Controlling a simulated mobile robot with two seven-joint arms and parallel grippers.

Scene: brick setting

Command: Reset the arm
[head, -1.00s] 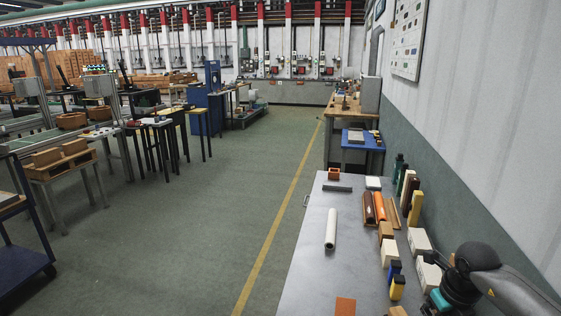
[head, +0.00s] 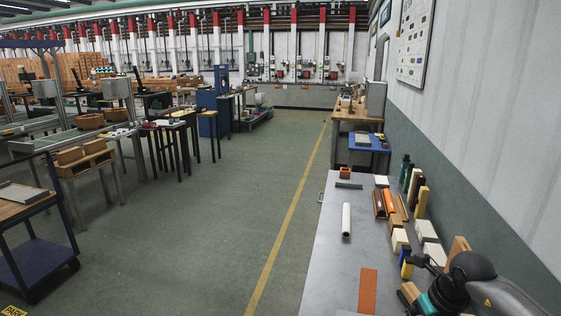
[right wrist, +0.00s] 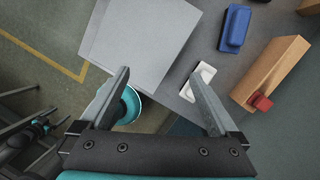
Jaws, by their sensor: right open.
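The task names no object, only my arm. My right arm enters the head view at the lower right, over the near right part of the metal table (head: 325,240). Its dark gripper (head: 411,278) sits low there near the blocks. In the right wrist view the right gripper (right wrist: 160,75) has its two fingers wide apart, with nothing held between them.
An orange plate (head: 368,290) and a white tube (head: 346,219) lie on the table, with several blocks along its right side. The right wrist view shows a blue item (right wrist: 234,27) and a wooden block (right wrist: 270,72). Open floor lies left of the table.

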